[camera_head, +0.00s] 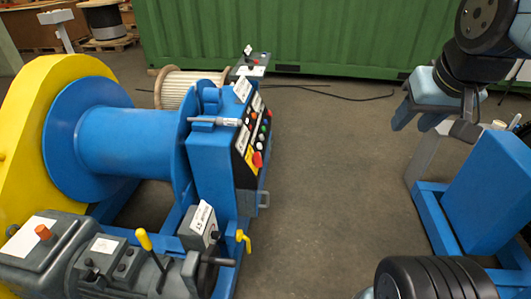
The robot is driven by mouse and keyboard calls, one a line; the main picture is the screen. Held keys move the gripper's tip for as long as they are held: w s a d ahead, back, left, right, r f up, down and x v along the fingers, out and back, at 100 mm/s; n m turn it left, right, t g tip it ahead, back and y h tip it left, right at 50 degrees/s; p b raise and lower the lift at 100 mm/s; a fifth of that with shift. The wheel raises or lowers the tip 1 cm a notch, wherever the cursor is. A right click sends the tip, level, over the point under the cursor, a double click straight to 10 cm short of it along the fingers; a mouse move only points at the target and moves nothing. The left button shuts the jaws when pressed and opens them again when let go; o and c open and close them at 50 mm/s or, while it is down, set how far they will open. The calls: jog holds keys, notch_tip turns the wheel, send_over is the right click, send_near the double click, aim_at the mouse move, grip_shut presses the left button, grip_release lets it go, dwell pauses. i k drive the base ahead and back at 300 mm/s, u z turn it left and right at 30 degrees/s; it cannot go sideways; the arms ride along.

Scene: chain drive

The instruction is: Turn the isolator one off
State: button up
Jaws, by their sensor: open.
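The control panel (252,143) is a dark, sloped face on a blue cabinet (208,160) left of centre. It carries several small buttons and a red rotary knob (257,159) low down beside a yellow label. The knob looks like an isolator switch, but I cannot read the labels or tell its setting. My gripper (428,122) is at the upper right, fingers pointing down, open and apart from the panel. No object shows between its fingers.
A blue drum (125,142) with a yellow guard (30,130) stands at the left. A grey gearbox (110,262) with a yellow lever (144,239) is in front. A blue frame (490,195) stands at the right. Bare floor (330,170) lies between.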

aim_at(257, 160)
jog(key=z, duration=0.05)
jog(key=i, duration=1)
jog(key=u, duration=0.05)
